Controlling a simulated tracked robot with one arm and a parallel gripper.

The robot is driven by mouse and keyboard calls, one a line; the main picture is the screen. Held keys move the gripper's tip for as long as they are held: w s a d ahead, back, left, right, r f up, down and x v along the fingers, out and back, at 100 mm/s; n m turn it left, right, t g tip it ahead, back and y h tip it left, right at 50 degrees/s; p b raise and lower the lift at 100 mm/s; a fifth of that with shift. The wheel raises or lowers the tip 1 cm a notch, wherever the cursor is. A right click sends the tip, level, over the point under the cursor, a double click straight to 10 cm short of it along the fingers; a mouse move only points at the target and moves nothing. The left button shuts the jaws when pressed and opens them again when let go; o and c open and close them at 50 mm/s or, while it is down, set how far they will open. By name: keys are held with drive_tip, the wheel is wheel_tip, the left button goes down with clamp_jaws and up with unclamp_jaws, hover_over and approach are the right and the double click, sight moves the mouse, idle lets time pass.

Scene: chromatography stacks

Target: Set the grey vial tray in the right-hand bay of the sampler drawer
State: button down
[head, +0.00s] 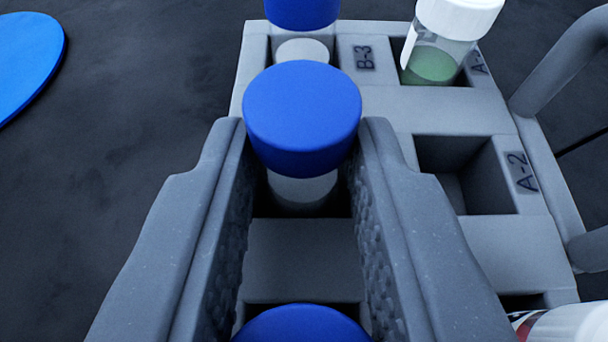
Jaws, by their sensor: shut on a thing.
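My gripper (303,130) reaches over the grey vial tray (455,110). Its two fingers stand on either side of a blue-capped vial (302,115) and are shut on it. This vial's pale body shows below the cap at a slot in the tray's left column; whether it is raised from its seat I cannot tell. The tray has slots marked B-3 and A-2, and a grey bar handle (560,65) at its right side. The sampler drawer and its right-hand bay are not in view.
Other blue-capped vials stand behind (302,12) and in front (302,327) of the held one. A white-capped vial with green liquid (435,62) is at back right. The A-2 slot (480,185) is empty. A blue disc (25,60) lies on the dark surface at left.

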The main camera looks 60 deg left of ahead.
drive_tip(key=shift+s+a+r, duration=0.1)
drive_tip(key=shift+s+a, duration=0.15)
drive_tip(key=shift+s, duration=0.2)
drive_tip(key=shift+s+a+r, duration=0.1)
drive_tip(key=shift+s+a, duration=0.1)
drive_tip(key=shift+s, duration=0.65)
drive_tip(key=s+a+r+p, duration=0.1)
drive_tip(key=s+a+p, duration=0.15)
drive_tip(key=s, duration=0.95)
drive_tip(key=w+a+r+m+t+h+p, duration=0.3)
drive_tip(key=w+a+r+m+t+h, duration=0.3)
drive_tip(key=a, duration=0.3)
drive_tip(key=s+a+r+m+h+p, duration=0.45)
drive_tip(key=s+r+m+h, duration=0.2)
drive_tip(key=m+h, duration=0.2)
drive_tip(key=w+d+f+n+y, duration=0.1)
drive_tip(key=w+f+n+y, duration=0.2)
drive_tip(key=f, duration=1)
drive_tip(key=shift+d, duration=0.1)
